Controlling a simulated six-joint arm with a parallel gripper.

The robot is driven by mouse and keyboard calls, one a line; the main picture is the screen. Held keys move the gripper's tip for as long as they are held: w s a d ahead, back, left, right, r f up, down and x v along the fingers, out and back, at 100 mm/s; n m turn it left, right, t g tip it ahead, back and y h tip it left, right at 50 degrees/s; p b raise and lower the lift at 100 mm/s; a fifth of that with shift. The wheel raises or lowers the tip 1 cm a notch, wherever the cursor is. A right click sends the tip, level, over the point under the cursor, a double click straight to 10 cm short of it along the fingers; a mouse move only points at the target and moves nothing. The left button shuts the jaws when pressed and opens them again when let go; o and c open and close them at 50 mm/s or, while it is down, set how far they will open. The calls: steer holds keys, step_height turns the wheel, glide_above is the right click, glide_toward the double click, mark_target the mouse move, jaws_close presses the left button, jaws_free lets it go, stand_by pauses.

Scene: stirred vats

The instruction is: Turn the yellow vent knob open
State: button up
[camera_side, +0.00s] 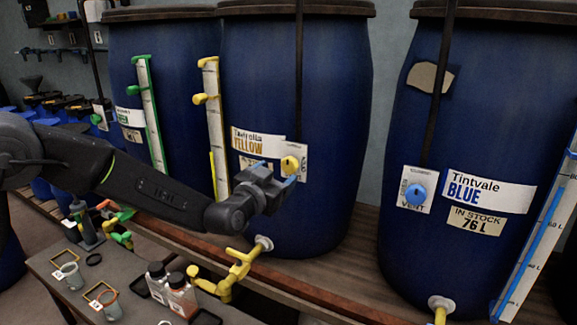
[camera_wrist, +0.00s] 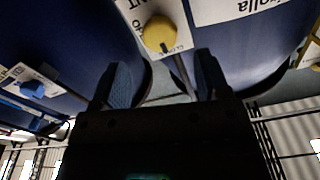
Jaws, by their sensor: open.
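The yellow vent knob (camera_side: 290,165) sits on a white label plate on the front of the blue vat with the Tintrolla Yellow label (camera_side: 256,146). In the wrist view the knob (camera_wrist: 160,35) is round, with a dark mark on its lower edge near lettering that seems to read CLOSE. My gripper (camera_side: 276,175) is in front of the vat, close to the knob. In the wrist view its two fingers (camera_wrist: 163,78) are spread and empty, and the knob shows just beyond and between their tips. I see no contact with the knob.
A blue vent knob (camera_side: 416,194) is on the Tintvale Blue vat at right. A yellow tap (camera_side: 238,264) juts out below my gripper. A yellow-topped level gauge (camera_side: 214,130) stands left of the knob. Bottles (camera_side: 178,291) stand on the low bench (camera_side: 60,262).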

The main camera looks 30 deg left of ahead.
mark_target(288, 166)
steer(key=w, duration=0.6)
steer(key=shift+w, duration=0.25)
steer(key=c, duration=0.9)
